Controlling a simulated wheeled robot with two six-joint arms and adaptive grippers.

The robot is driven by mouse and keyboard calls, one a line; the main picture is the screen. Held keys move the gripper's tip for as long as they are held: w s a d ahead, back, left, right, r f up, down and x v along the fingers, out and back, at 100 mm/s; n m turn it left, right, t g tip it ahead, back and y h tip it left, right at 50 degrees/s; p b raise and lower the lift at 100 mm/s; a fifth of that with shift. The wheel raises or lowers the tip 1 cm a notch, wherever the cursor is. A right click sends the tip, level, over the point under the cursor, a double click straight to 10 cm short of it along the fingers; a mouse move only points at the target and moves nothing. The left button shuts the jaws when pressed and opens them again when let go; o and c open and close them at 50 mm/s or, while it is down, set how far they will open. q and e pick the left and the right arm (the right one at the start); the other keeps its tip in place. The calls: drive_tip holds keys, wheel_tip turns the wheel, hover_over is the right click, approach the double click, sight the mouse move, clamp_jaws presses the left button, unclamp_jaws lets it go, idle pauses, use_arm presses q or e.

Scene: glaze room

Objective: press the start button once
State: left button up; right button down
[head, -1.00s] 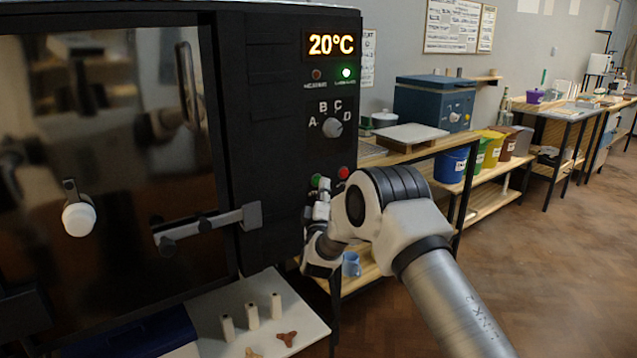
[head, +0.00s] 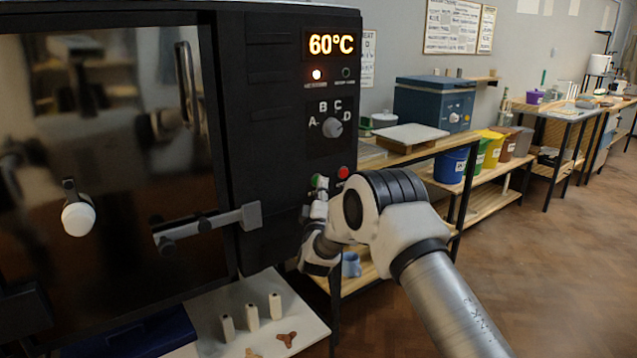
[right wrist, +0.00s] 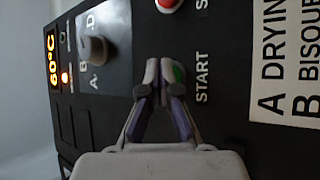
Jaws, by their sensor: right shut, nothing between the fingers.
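The green start button (head: 316,181) is on the front panel of the black kiln (head: 270,190), left of a red button (head: 343,172). My right gripper (head: 320,190) is shut and empty, with its tips at the start button. In the right wrist view the fingertips (right wrist: 160,75) partly cover the green button (right wrist: 178,74), beside the word START. I cannot tell whether they touch it. The display (head: 331,44) reads 60°C. The left lamp (head: 316,75) below it glows orange and the right lamp (head: 346,72) is dark. My left gripper is not in view.
A dial (head: 332,128) marked A to D sits above the buttons. The kiln door has a bar latch (head: 210,228). A white board (head: 310,325) with small posts lies below. A wooden shelf unit (head: 400,152) stands right of the kiln. The floor at right is clear.

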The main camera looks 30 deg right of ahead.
drive_tip(key=shift+s, duration=0.1)
drive_tip(key=shift+s+p, duration=0.4)
drive_tip(key=shift+s, duration=0.35)
drive_tip(key=s, duration=0.1)
drive_tip(key=s+p, duration=0.1)
drive_tip(key=s, duration=0.1)
drive_tip(key=s+p, duration=0.1)
drive_tip(key=s, duration=0.1)
drive_tip(key=shift+d, duration=0.25)
idle(0.4)
